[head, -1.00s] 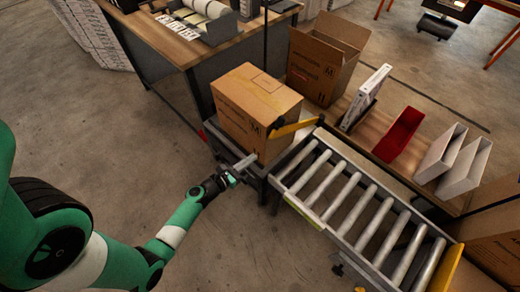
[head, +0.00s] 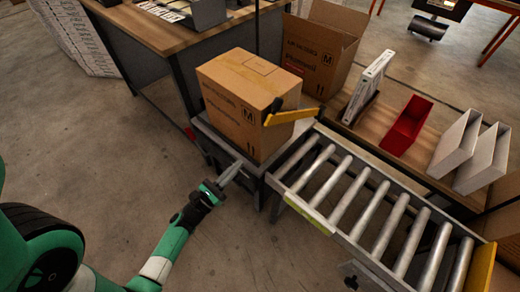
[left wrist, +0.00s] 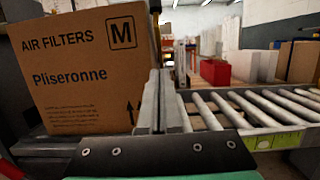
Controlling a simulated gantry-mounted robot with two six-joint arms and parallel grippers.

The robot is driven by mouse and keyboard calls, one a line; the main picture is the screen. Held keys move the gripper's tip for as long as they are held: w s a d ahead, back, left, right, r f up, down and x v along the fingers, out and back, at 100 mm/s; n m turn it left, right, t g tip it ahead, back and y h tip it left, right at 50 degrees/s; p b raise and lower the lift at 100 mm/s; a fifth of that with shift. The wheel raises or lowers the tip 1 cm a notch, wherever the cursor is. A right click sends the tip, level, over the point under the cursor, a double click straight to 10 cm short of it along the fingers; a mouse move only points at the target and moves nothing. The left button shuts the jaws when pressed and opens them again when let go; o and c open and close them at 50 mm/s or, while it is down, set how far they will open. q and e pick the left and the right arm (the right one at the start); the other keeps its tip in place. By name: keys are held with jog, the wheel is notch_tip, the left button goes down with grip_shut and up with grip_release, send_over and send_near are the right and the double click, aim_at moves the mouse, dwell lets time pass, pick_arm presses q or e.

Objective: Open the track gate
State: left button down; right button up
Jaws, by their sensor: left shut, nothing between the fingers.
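The track gate is a yellow bar (head: 292,116) with a dark bracket at its left end. It lies across the passage between the cardboard filter box (head: 250,100) and the roller track (head: 370,205). My left gripper (head: 234,168) is shut and empty, with its fingers pointing toward the front edge of the stand under the box. It is apart from the gate, lower and to the left of it. In the left wrist view the shut fingers (left wrist: 160,88) appear in front of the box's right edge and the rollers; the gate is not clearly visible there. My right gripper is not in view.
A wooden bench (head: 150,28) stands behind the box. An open carton (head: 318,50), a red file holder (head: 406,125) and white holders (head: 468,150) stand beyond the track. The floor (head: 120,150) left of the stand is clear.

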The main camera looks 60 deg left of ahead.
pick_arm(q)
jog(key=r+x, duration=0.2)
jog(key=x, duration=1.1)
jog(key=shift+s+r+p, duration=0.3)
jog(key=shift+s+p, duration=0.05)
jog(key=shift+p, duration=0.1)
jog(key=shift+d, duration=0.1)
